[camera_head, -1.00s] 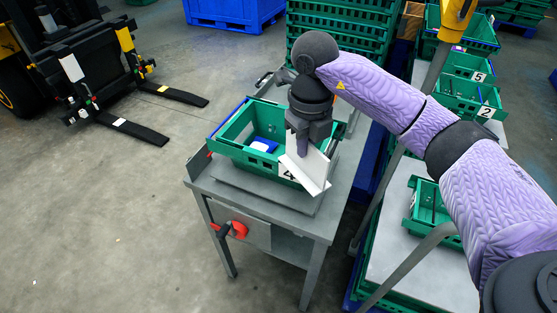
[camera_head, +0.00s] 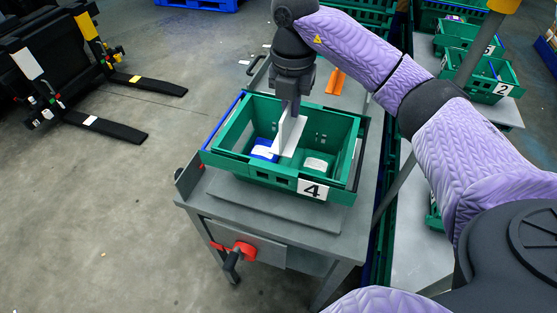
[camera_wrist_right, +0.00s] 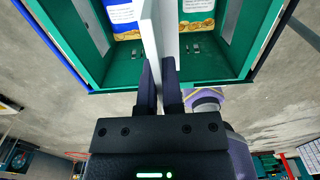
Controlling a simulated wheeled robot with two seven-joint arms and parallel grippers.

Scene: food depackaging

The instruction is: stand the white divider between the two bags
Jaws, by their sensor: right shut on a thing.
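The white divider (camera_head: 289,137) is upright, slightly turned, over the inside of the green crate (camera_head: 240,172) numbered 4. My right gripper (camera_head: 291,106) is shut on its upper edge, pointing down. One bag, blue and white (camera_head: 263,150), lies left of the divider in the crate. The other bag (camera_head: 316,164), showing mostly white, lies to the right. In the right wrist view the divider (camera_wrist_right: 159,35) runs between the left bag (camera_wrist_right: 123,16) and the right bag (camera_wrist_right: 197,18). I cannot tell whether its lower edge touches the crate floor. My left gripper is out of view.
The crate stands on a grey metal table (camera_head: 250,219) with a red-handled switch (camera_head: 240,248) at its front. More green crates (camera_head: 490,82) stand at the right. A forklift (camera_head: 60,75) with low forks is at the left. The floor between is clear.

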